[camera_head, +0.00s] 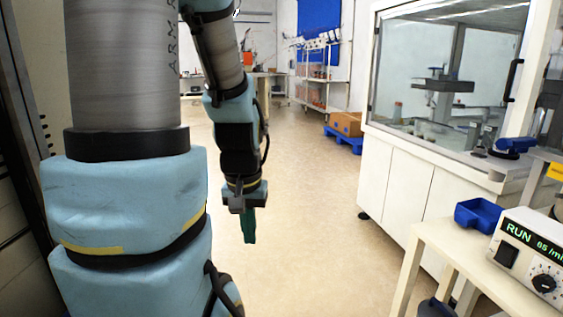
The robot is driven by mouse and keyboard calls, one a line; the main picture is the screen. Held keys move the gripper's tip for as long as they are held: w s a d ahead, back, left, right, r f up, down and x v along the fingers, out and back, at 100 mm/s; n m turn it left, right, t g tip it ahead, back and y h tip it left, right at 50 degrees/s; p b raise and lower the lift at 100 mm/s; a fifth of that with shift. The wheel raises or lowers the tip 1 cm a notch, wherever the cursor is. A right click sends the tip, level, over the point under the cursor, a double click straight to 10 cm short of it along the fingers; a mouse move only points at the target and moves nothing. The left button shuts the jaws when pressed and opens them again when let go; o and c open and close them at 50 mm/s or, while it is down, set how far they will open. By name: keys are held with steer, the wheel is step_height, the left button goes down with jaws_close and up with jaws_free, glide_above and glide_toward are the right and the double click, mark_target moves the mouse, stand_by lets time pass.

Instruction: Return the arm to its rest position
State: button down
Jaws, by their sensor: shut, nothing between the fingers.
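My arm fills the left of the head view, with light blue joints and grey links. Its far part hangs down towards the floor. My gripper (249,227) is at the lower end, small and dark green, pointing down. It is shut, with nothing seen in it. It hangs in front of open floor and touches nothing that I can see.
A glass-fronted white machine cabinet (400,185) stands at the right. A small table (440,250) at the front right carries a blue bin (478,214) and a control box reading RUN (535,255). A wheeled rack (322,85) stands far back. The middle floor (310,220) is clear.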

step_height(320, 180, up, 17)
steer(key=p, duration=1.4)
steer(key=shift+f, duration=0.15)
steer(key=shift+d, duration=0.15)
